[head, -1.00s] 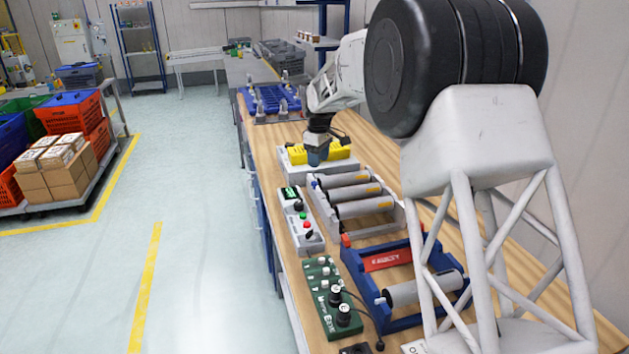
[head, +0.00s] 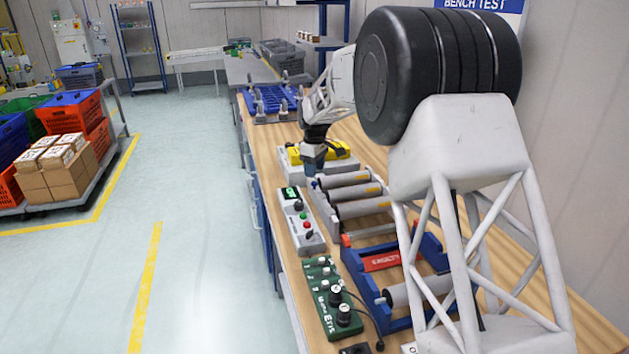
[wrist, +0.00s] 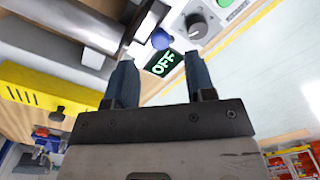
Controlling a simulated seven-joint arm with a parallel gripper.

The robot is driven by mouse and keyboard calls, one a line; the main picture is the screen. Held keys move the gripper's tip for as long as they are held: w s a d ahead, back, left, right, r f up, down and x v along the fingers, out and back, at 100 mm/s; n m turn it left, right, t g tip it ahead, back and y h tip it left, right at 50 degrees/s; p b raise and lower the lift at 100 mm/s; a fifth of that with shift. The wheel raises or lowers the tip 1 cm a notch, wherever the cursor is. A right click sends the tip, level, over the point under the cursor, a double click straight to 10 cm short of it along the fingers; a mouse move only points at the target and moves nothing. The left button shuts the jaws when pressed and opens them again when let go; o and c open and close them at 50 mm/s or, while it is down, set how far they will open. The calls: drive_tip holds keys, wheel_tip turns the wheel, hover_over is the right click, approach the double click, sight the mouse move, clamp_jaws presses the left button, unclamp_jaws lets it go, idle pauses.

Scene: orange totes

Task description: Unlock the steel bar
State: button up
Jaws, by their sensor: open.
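My gripper (head: 313,166) is open and empty, with its fingers pointing down near the far left corner of a light grey rack (head: 326,219). The rack holds several thick grey rollers (head: 349,193) lying crosswise. A thinner shiny bar (head: 370,229) lies along its near side; I cannot tell whether it is the steel bar. A round blue knob (head: 316,184) stands at the rack's far left end, just below my gripper. In the wrist view, the blue knob (wrist: 161,39) shows beyond the gap between my fingers (wrist: 160,85), apart from both.
A control box (head: 300,222) with a green "OFF" display (wrist: 163,63) and knobs stands close left of the rack. A yellow device (head: 333,149) is just behind. A blue frame (head: 352,262) with a roller and a green panel (head: 334,298) are nearer.

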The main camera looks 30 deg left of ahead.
sight(315, 182)
drive_tip(key=shift+f, duration=2.4)
drive_tip(key=shift+c, duration=0.5)
clamp_jaws()
